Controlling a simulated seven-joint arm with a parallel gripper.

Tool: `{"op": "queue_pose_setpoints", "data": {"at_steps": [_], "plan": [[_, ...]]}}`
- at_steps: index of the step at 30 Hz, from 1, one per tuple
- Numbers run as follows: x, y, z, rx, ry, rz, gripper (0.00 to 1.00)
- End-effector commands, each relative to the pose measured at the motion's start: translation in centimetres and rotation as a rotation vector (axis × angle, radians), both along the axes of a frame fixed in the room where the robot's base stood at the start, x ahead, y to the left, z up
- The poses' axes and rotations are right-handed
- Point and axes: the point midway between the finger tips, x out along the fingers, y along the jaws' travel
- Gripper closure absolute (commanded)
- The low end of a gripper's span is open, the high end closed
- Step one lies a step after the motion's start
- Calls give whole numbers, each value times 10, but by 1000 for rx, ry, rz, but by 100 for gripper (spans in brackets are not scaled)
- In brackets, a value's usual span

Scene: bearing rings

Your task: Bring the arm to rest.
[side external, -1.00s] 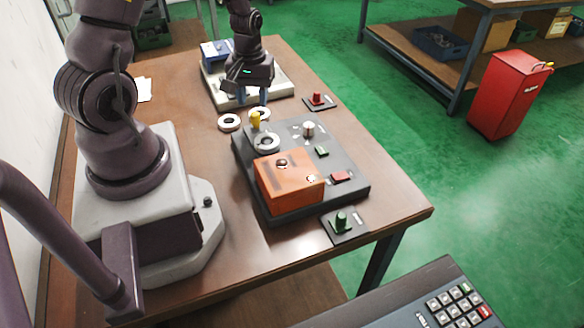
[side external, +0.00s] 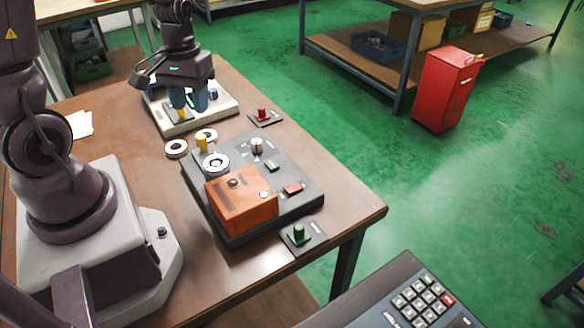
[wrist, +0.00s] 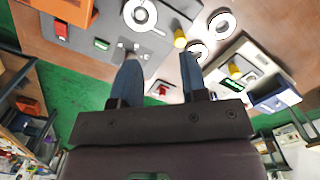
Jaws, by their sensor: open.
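My gripper (side external: 187,103) is open and empty, raised over the pale fixture plate (side external: 222,108) at the back of the table. In the wrist view my gripper (wrist: 160,57) shows its two blue fingers apart with nothing between them. A white-faced ring (side external: 215,162) sits on the dark fixture plate, close to a yellow post (side external: 202,143). Two more rings, one at the left (side external: 176,149) and one behind the yellow post (side external: 207,134), lie between the two plates. My gripper touches none of them.
The dark plate (side external: 232,238) carries an orange box (side external: 240,203) and a grey knob (side external: 257,147). A red button (side external: 263,114) and a green button (side external: 298,234) stand on small pads at the table's right side. A keypad console (side external: 400,300) is in front.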

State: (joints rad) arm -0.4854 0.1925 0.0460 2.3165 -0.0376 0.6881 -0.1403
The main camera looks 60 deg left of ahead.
Motion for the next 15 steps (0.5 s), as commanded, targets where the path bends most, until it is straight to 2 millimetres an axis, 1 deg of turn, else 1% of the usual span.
{"op": "queue_pose_setpoints", "data": {"at_steps": [1,6,9,12,15], "plan": [[1,-13,20,14,-34,-69,60],[-6,-56,75,66,-140,-297,60],[-16,-80,103,102,-219,-421,60],[-27,-101,126,139,-305,-525,60],[-35,-116,144,169,-394,-596,60]]}}
